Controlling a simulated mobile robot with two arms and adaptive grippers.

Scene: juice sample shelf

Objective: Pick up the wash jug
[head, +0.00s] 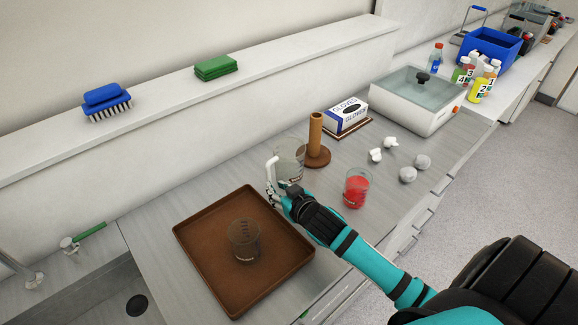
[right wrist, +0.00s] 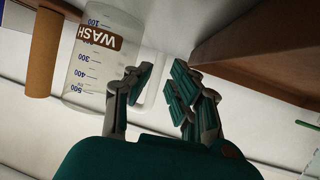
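The wash jug (head: 291,153) is a clear jug with a white handle (head: 271,168), standing upright on the grey counter behind the brown tray. In the right wrist view the jug (right wrist: 92,62) shows blue volume marks and a brown WASH label. My right gripper (head: 276,188) is at the handle side of the jug. In the right wrist view its fingers (right wrist: 158,82) are spread apart, with the white handle (right wrist: 154,88) showing between them; I cannot tell whether they touch it. My left gripper is not in view.
A brown tray (head: 200,270) holds a clear beaker (head: 243,240) at front left. A beaker of red liquid (head: 356,188) stands right of my gripper. A brown post (head: 315,135) on a round base stands just beyond the jug. Crumpled white balls (head: 408,174) lie farther right.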

